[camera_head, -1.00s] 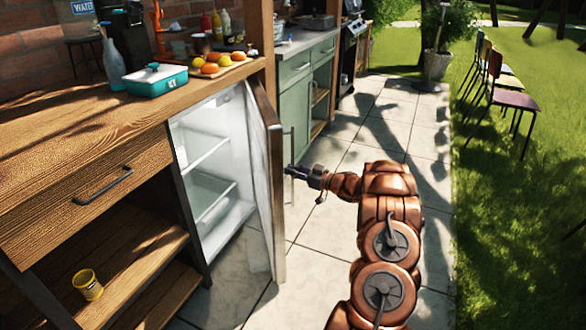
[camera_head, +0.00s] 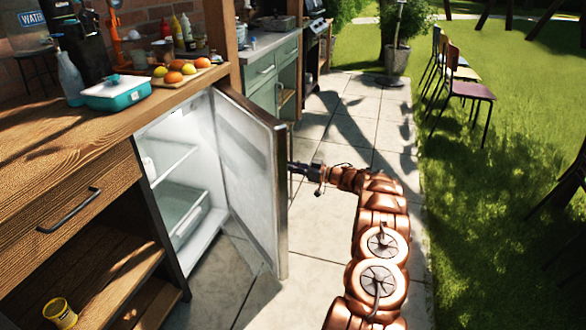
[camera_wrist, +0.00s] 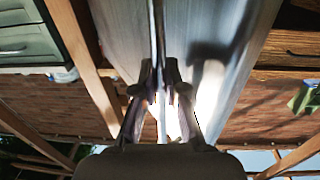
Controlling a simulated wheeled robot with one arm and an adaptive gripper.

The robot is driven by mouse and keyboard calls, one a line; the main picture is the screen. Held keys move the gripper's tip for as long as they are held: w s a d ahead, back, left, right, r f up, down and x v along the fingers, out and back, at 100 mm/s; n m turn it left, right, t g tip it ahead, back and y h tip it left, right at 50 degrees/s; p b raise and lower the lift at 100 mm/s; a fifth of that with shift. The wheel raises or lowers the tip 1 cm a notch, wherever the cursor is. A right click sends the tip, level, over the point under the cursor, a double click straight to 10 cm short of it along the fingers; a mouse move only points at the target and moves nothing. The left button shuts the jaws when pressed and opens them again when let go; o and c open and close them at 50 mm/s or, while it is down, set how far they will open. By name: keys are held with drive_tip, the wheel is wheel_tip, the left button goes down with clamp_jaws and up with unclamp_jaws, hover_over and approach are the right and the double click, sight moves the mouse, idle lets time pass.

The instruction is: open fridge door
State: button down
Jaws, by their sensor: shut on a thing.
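The fridge door (camera_head: 252,170) stands open, swung out from the white fridge interior (camera_head: 185,190) with its shelf and clear drawer. Its pale inner face shows in the head view. My gripper (camera_head: 298,168) is at the outer side of the door, by its free edge. In the wrist view my gripper (camera_wrist: 160,95) is shut on the door handle (camera_wrist: 157,45), a thin bar running between the two fingers. The door's grey outer face (camera_wrist: 215,60) fills the middle behind them. The handle is mostly hidden by the door in the head view.
The wooden counter (camera_head: 50,125) holds a teal box (camera_head: 115,92) and a fruit board (camera_head: 175,75). A yellow tub (camera_head: 60,313) sits on the low shelf. A green cabinet (camera_head: 265,80) stands beyond the door. Paving (camera_head: 320,240) is clear around my arm; chairs (camera_head: 465,90) stand on the grass.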

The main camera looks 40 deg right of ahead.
drive_tip(key=shift+w+d+r, duration=0.1)
drive_tip(key=shift+d+r, duration=0.05)
drive_tip(key=shift+d, duration=0.45)
drive_tip(key=c, duration=1.2)
unclamp_jaws()
drive_tip(key=v, duration=1.2)
drive_tip(key=shift+d, duration=0.1)
